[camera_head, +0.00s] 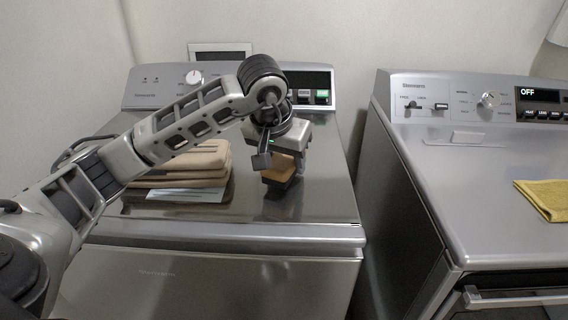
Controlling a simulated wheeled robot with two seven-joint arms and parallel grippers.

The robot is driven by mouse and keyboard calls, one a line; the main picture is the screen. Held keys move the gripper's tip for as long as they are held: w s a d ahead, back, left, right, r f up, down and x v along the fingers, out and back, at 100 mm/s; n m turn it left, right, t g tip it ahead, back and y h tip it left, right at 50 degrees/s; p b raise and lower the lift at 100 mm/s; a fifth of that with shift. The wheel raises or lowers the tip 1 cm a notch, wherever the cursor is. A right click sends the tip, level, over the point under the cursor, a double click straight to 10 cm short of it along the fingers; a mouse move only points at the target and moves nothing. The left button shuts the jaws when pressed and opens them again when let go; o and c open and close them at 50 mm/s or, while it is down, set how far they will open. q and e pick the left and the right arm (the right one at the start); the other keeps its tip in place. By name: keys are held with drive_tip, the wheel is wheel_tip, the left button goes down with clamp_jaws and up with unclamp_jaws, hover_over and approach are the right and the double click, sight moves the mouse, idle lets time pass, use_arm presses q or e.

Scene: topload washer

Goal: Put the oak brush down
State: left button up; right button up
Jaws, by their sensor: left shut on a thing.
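The oak brush (277,174) is a small light-brown block low over the washer lid (318,196), right of the folded cloths. My left gripper (279,160) points down and is shut on the brush. Its body hides the upper part of the brush. A dark shape shows just below the brush; I cannot tell whether it is bristles or reflection, or whether the brush touches the lid. My right gripper is not in view.
Folded tan cloths (185,165) and a pale blue sheet (172,195) lie left of the gripper. The washer's control panel (145,87) rises behind. A second machine (450,190) with a yellow cloth (545,198) stands right, across a gap. The lid's right side is clear.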

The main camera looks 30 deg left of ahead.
use_arm(q)
drive_tip(key=shift+f, duration=0.75)
drive_tip(key=shift+f, duration=0.2)
drive_tip(key=o, duration=0.9)
drive_tip(key=shift+r, duration=0.1)
